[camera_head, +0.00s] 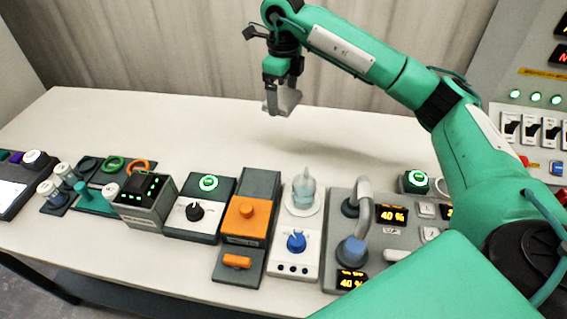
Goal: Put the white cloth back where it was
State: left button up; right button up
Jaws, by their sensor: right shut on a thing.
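My right gripper (281,88) is raised above the back of the table, near the curtain, and points down. It is shut on a small limp-looking piece that appears pale grey in the shade, the white cloth (288,102). The cloth hangs at the fingertips, clear of the tabletop, and the jaws partly hide it. No other white cloth shows on the table. My left gripper is not in view.
The white table (200,125) is bare along its back half. Along its front stand an orange-topped unit (248,213), a glass beaker (304,188) on a white stand, a grey panel (385,238) with a curved pipe, and several small devices. A switch panel (535,110) stands at right.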

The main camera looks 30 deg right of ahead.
jog(key=shift+w+d+r+m, duration=0.15)
jog(key=shift+w+d+m, duration=0.1)
jog(key=shift+m, duration=0.35)
jog(key=shift+f, duration=0.2)
jog(key=p, duration=0.2)
send_over(284, 158)
notch_tip(284, 158, down, 15)
jog(key=shift+f, duration=0.1)
notch_tip(284, 158, down, 4)
jog(key=shift+a+r+p, duration=0.1)
jog(key=shift+p, duration=0.4)
jog(key=shift+f, duration=0.45)
jog(key=o, duration=0.8)
jog(key=shift+r, duration=0.1)
jog(key=shift+c, duration=0.2)
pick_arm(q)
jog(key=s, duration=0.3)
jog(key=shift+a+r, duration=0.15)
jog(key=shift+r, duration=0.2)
pick_arm(e)
jog(key=shift+r, duration=0.1)
